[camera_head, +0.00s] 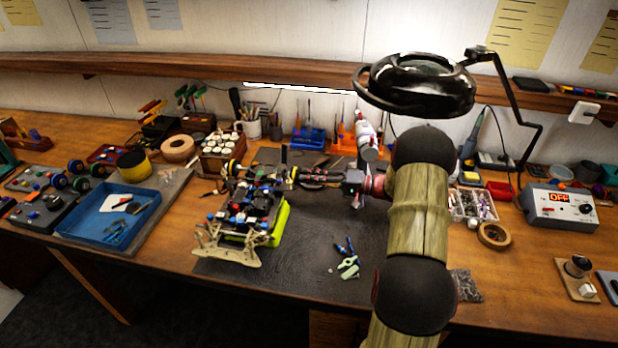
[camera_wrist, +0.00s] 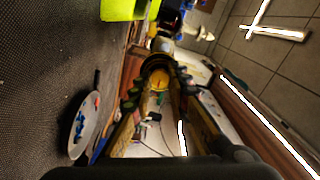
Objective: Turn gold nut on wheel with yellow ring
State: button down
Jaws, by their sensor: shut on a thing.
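The racecar (camera_head: 252,212) stands on the dark mat, on a bright yellow-green support (camera_head: 280,222) that also shows in the wrist view (camera_wrist: 125,9). My gripper (camera_head: 297,177) reaches in from the right to the car's right side. In the wrist view my gripper's fingers (camera_wrist: 158,85) lie on both sides of a dark round wheel with a yellow ring (camera_wrist: 158,76), and they are shut on it. In the head view the fingers mostly hide this wheel. I cannot make out the gold nut apart from the yellow area.
Small blue and green tools (camera_head: 349,262) lie on the mat right of the car. A blue tray (camera_head: 75,222) is at the left. A magnifier lamp (camera_head: 415,80) hangs above my arm. The mat's front is mostly bare.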

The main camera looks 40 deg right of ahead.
jog(key=c, duration=1.7)
grip_release()
jog(key=v, duration=1.2)
jog(key=shift+f, duration=0.1)
